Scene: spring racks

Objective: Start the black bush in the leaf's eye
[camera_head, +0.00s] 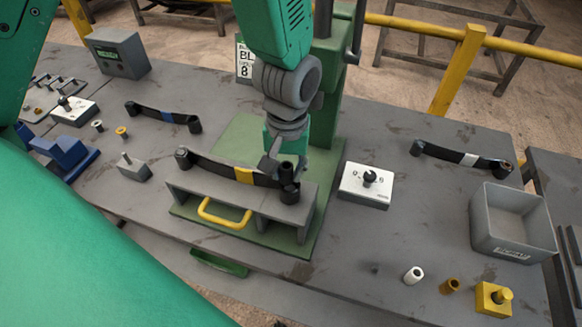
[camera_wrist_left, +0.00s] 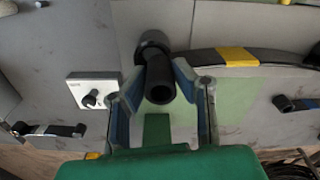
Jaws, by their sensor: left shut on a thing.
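The black bush (camera_head: 286,171) is a short dark tube, upright over the right end of a black leaf spring (camera_head: 218,168) with a yellow band. My left gripper (camera_head: 279,160) is shut on the bush. The leaf's eye (camera_head: 289,194) is directly below the bush, and the two look close to in line. In the left wrist view, the bush (camera_wrist_left: 160,82) sits between the fingers of the gripper (camera_wrist_left: 161,90), its open end toward the camera. The eye (camera_wrist_left: 152,40) shows behind it. I cannot tell whether the bush has entered the eye. My right gripper is not in view.
The leaf lies on a grey fixture (camera_head: 185,192) with a yellow handle, on a green press base. A white dial box (camera_head: 367,184) stands right of it. Other banded leaves, a grey bin (camera_head: 480,222), and white and brass bushes lie around.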

